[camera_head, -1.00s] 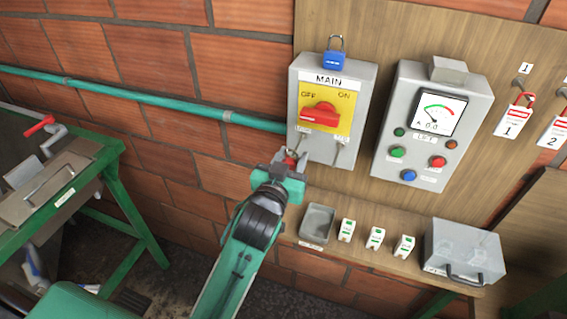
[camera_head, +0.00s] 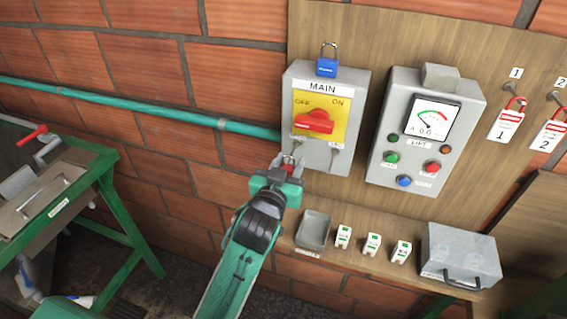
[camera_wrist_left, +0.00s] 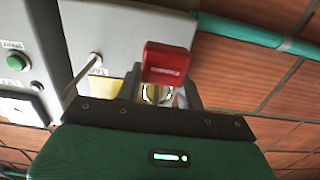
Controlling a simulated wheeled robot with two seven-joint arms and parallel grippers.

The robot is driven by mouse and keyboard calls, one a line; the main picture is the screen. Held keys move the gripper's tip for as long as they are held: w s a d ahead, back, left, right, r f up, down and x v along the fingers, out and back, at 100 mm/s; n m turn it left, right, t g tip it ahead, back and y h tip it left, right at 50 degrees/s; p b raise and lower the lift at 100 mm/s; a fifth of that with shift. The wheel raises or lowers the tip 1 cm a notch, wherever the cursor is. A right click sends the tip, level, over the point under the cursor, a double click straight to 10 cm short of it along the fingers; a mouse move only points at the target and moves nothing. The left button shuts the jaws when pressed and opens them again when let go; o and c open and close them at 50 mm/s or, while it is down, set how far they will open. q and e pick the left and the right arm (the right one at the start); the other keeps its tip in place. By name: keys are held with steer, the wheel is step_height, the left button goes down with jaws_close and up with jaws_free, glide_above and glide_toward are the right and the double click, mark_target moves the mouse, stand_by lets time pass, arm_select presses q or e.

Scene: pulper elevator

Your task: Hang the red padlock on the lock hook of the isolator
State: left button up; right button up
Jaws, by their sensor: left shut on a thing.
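My left gripper (camera_head: 287,168) is shut on the red padlock (camera_wrist_left: 167,63), in front of the lower left corner of the isolator. The grey isolator (camera_head: 359,100) has a yellow plate and a red switch handle (camera_head: 314,122) pointing to OFF. Two small labelled hooks sit below the plate. The left one is close above the gripper, the right one (camera_head: 335,152) is clear. In the wrist view, one hook (camera_wrist_left: 96,61) shows; the padlock may hide the other. Contact cannot be told. My right gripper is out of view.
Below, a shelf holds a grey tray (camera_head: 313,229), several white blocks (camera_head: 372,244) and a grey box (camera_head: 458,256).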

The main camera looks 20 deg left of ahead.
arm_select(q)
steer(key=o, duration=1.1)
steer(key=shift+s+f+b, duration=0.15)
steer(key=shift+s+b, duration=0.2)
steer(key=shift+s, duration=0.15)
steer(key=s+b, duration=0.1)
steer(key=s, duration=1.1)
steer(key=shift+s+a+r, duration=0.3)
steer(key=shift+s+a, duration=0.05)
steer(key=shift+s, duration=0.05)
steer(key=shift+f, duration=0.15)
